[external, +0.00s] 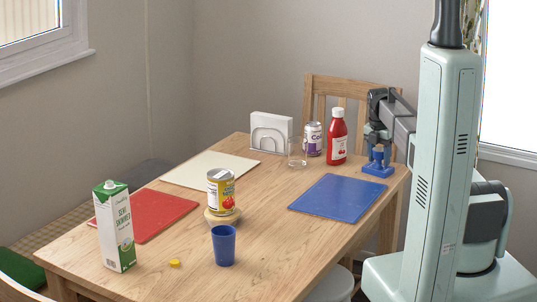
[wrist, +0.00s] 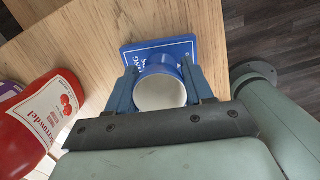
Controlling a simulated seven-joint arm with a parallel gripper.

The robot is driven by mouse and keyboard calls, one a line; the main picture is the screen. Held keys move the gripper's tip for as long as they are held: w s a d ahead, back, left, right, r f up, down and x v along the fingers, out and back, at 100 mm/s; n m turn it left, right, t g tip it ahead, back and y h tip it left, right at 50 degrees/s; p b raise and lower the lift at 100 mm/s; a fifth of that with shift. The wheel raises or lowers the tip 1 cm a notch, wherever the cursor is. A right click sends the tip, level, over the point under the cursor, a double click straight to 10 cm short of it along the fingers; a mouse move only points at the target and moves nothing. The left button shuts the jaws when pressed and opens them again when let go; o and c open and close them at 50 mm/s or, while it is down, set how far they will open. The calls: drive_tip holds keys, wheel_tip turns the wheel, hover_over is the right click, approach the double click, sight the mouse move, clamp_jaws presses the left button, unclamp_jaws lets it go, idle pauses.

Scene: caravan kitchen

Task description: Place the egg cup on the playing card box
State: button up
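The egg cup (wrist: 161,92) is blue outside and white inside. In the wrist view it sits upright between the two blue fingers of my gripper (wrist: 159,68), which lie close against its sides. The playing card box (wrist: 180,46) is blue with white lettering and lies flat just beneath and beyond the cup. In the external view my gripper (external: 377,147) is above the card box (external: 378,170) at the table's right end, and the egg cup (external: 378,155) appears on or just over the box. I cannot tell whether the cup's base touches it.
A red sauce bottle (external: 337,138), a can (external: 313,139) and a glass (external: 297,153) stand left of my gripper. The bottle is close in the wrist view (wrist: 38,122). A blue mat (external: 337,197) lies clear in front. The table edge is close on the right.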

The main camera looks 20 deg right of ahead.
sight(377, 159)
drive_tip(key=o, duration=0.4)
drive_tip(key=shift+o, duration=0.2)
wheel_tip(377, 159, up, 12)
drive_tip(key=a, duration=0.1)
drive_tip(key=shift+s+r, duration=0.15)
drive_tip(key=shift+s, duration=0.3)
drive_tip(key=shift+a, duration=0.1)
